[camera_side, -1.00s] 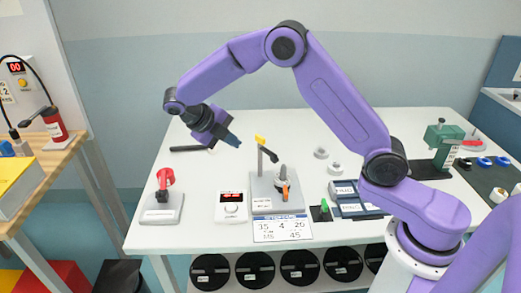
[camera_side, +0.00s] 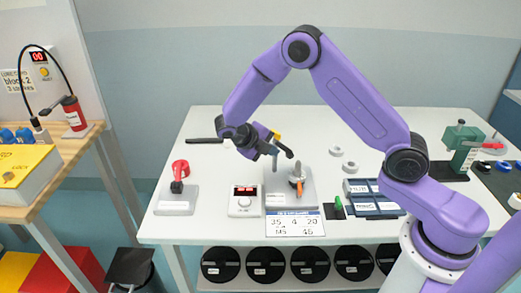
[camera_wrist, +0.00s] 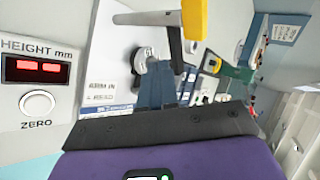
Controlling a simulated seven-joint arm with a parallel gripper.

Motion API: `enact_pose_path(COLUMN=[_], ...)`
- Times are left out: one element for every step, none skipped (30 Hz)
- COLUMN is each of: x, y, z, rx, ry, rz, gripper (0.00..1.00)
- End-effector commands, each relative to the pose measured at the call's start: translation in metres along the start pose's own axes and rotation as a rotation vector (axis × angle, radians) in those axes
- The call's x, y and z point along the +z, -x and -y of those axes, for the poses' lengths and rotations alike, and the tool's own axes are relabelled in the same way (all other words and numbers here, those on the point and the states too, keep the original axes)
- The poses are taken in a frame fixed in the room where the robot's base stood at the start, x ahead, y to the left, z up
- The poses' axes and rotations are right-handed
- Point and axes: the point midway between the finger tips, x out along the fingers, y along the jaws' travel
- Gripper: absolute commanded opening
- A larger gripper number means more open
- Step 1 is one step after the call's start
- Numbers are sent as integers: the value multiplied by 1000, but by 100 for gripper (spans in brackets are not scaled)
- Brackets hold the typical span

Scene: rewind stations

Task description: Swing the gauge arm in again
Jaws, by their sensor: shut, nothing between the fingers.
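The gauge stands on a grey base plate (camera_side: 308,199). It has a thin post (camera_side: 275,160), a dark arm and a yellow end (camera_side: 277,135). In the wrist view the yellow end (camera_wrist: 196,18) and the grey bar (camera_wrist: 145,18) are close, just beyond my fingers. My gripper (camera_side: 270,148) is shut and empty, beside the top of the post in the side view. In the wrist view its blue-grey fingers (camera_wrist: 160,75) point toward the gauge; I cannot tell whether they touch it. An orange-handled part (camera_side: 298,186) sits on the plate to the right.
A height display (camera_side: 244,201) with a zero knob (camera_wrist: 38,104) is left of the plate. A red-handled stand (camera_side: 179,190) is farther left. Blue trays (camera_side: 372,197) and a green-tipped part (camera_side: 338,204) lie right. A number card (camera_side: 295,224) lies in front. The back of the table is mostly clear.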

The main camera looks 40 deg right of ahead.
Motion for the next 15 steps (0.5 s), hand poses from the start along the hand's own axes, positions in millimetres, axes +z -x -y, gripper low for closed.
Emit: enact_pose_path(x=[0, 0, 0, 0, 0, 0, 0, 0, 0, 0, 0, 0, 0, 0, 0], y=[-4, -6, -8, -9, -10, -12, -12, -13, -13, -13, -13, -13, -13, -13, -13], z=[4, 6, 8, 9, 10, 11, 12, 12, 12, 12, 12, 12, 12, 12, 12], rx=[-1, -1, 0, 0, 0, 0, 0, 0, 0, 0, 0, 0, 0, 0, 0], ry=[0, 0, 0, 1, 1, 1, 1, 1, 1, 2, 2, 2, 1, 1, 1], rz=[-1, 0, 1, 1, 1, 1, 1, 1, 1, 1, 1, 2, 1, 1, 1], gripper=[0, 0, 0, 0, 0, 0, 0, 0, 0, 0, 0, 0, 0, 0, 0])
